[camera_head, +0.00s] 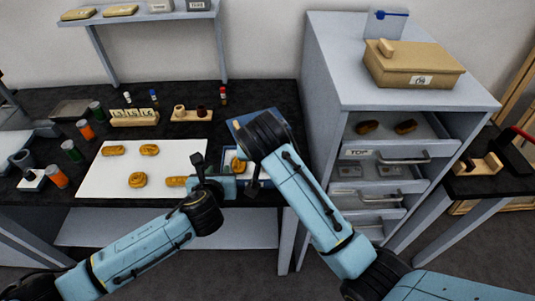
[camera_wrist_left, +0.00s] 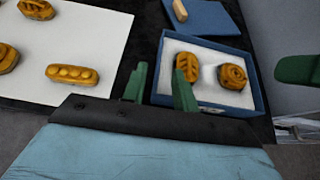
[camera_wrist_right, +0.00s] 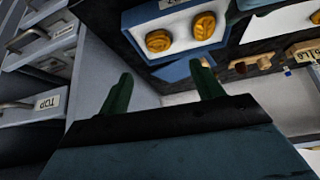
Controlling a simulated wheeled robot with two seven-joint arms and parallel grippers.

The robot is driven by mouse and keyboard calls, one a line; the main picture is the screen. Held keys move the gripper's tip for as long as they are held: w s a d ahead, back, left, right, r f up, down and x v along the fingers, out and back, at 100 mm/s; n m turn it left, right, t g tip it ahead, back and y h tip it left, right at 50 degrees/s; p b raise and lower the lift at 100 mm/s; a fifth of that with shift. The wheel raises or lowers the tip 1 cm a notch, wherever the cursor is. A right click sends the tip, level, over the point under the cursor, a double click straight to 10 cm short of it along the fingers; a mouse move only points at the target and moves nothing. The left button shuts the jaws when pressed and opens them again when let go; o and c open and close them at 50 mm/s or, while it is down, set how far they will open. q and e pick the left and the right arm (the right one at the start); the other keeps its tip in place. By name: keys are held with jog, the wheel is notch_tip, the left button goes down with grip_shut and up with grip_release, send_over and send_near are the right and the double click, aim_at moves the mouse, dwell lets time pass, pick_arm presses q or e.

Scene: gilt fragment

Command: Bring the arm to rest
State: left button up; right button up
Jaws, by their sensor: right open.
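My left gripper (camera_head: 225,183) is over the front edge of the dark table, beside the blue box. In its wrist view its two green fingers (camera_wrist_left: 160,88) stand apart with nothing between them. My right arm reaches in from the lower right, its wrist over the table between box and cabinet. The head view hides most of its gripper. In its wrist view the right fingers (camera_wrist_right: 163,88) are wide apart and empty. The blue box (camera_wrist_left: 262,95) is open, with a white lining and two gilt fragments, one oval (camera_wrist_left: 187,66) and one round (camera_wrist_left: 232,76).
Several gilt fragments lie on a white mat (camera_head: 120,180). A blue panel (camera_wrist_left: 205,17) lies behind the box. The grey cabinet (camera_head: 325,85) has an open top drawer (camera_head: 435,150) holding two brown pieces. Bottles and small stands line the table's back. Free floor shows in front.

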pick_arm(q)
jog(key=v, duration=0.7)
